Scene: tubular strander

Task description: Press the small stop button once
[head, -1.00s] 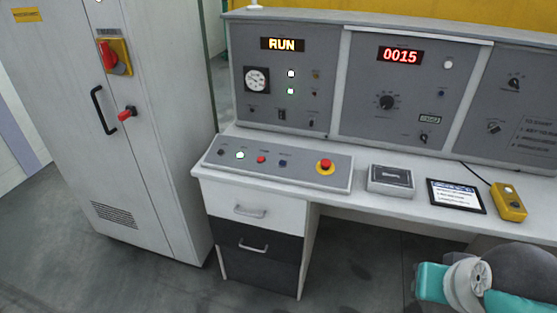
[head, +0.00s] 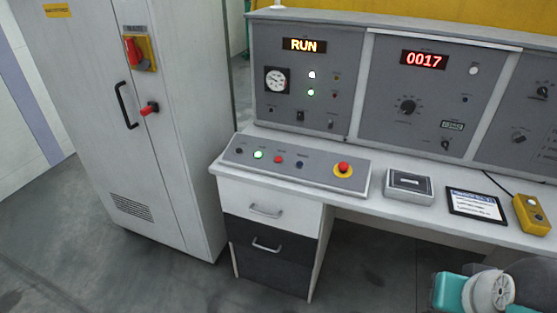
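A small red button (head: 278,159) sits on the sloped grey button panel (head: 325,175) on the white desk. It is between a lit green button (head: 258,155) and a dark blue one (head: 300,164). A larger red mushroom button (head: 344,167) on a yellow disc is at the panel's right end. The labels are too small to read. The display above reads RUN (head: 304,45). Part of my arm shows at the lower right, away from the panel. My gripper is out of view.
A white cabinet (head: 170,200) with a red-and-yellow switch stands left of the desk. A grey box (head: 409,187), a tablet (head: 475,205) and a yellow two-button pendant (head: 531,214) lie on the desk's right. Open grey floor (head: 110,275) lies in front of the cabinet.

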